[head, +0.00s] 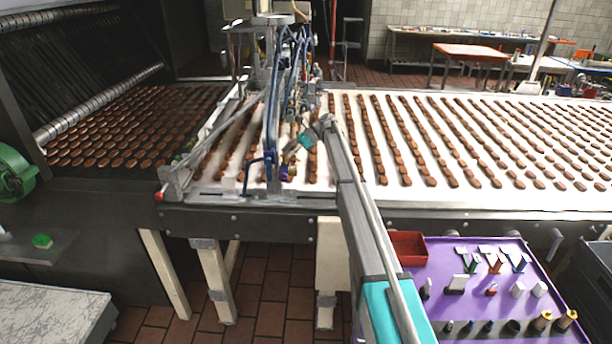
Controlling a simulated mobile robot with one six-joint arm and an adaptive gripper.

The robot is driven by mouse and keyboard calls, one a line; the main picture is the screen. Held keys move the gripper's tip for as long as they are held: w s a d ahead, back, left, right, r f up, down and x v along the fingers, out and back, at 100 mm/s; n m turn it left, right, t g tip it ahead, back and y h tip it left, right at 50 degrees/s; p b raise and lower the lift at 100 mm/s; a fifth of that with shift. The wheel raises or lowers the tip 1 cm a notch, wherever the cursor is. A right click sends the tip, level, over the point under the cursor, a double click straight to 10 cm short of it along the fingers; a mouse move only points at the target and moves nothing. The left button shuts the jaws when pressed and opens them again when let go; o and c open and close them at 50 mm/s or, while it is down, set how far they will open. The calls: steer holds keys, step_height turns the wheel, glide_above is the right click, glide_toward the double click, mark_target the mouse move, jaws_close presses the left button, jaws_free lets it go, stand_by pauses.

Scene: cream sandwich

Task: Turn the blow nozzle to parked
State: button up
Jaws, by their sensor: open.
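A metal frame with blue hoses (283,75) stands over the near left part of the conveyor. A blue bracket-like part (270,160) with a small purple end hangs low on this frame. It may be the blow nozzle, but it is too small to tell, and its setting cannot be read. My gripper (289,154) is small in view at the end of my arm, just right of the blue part and above the biscuits. It is open. Whether it touches anything is unclear.
Rows of brown biscuits (455,150) cover the white conveyor belt. A purple tray table (455,300) with several small tools and a red bin (407,248) stands at lower right. A dark machine with rollers is at left.

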steer(key=shift+s, duration=0.1)
steer(key=shift+s+m+t+y, duration=0.1)
steer(key=shift+s+m+t, duration=0.15)
steer(key=shift+m+t, duration=1.6)
steer(key=shift+s+m+t+y, duration=0.1)
steer(key=shift+s+m+t, duration=0.1)
steer(key=shift+m+t, duration=1.65)
steer(key=shift+s+m+t+y, duration=0.1)
steer(key=shift+s+m+t, duration=0.15)
steer(key=shift+m+t, duration=1.6)
steer(key=s+p+v, duration=0.1)
steer(key=p+v, duration=0.5)
steer(key=v, duration=0.8)
steer(key=s+d+f+n+g+h+b, duration=0.1)
steer(key=s+d+f+n+h+b, duration=0.1)
steer(key=s+f+n, duration=0.4)
steer(key=s+d+f+n+g+h+b, duration=0.1)
steer(key=s+f+n+h+b, duration=0.2)
steer(key=s, duration=1)
steer(key=shift+s+d+f+n+h+b, duration=0.35)
steer(key=shift+f+n+b, duration=1.05)
steer(key=shift+f, duration=1.45)
steer(key=shift+g, duration=0.25)
